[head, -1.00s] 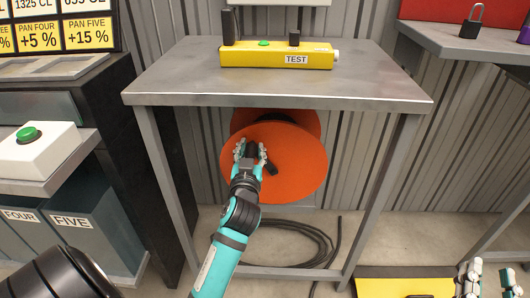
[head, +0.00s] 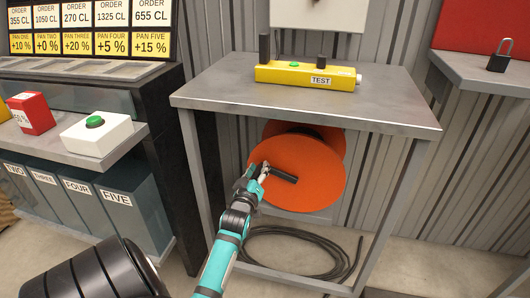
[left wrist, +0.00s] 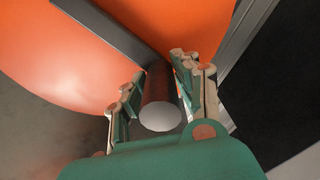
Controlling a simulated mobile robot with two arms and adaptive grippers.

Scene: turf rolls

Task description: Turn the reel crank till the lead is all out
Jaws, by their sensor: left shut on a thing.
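The orange reel (head: 318,192) hangs below the steel table, its round face toward me. A dark crank arm (head: 284,175) runs left from about the middle of that face. My left gripper (head: 261,172) is at the crank's outer end, on the reel's left side. In the left wrist view, its two fingers (left wrist: 160,92) stand on either side of the dark round crank handle (left wrist: 160,103), closed on it, and the crank arm (left wrist: 103,33) shows behind. The black lead (head: 320,273) lies in loose coils on the floor below. My right gripper is out of view.
The steel table (head: 215,88) has legs on both sides of the reel. On it lies a yellow TEST box (head: 290,76). A white box with a green button (head: 96,135) stands on a shelf at left, above labelled bins (head: 115,215).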

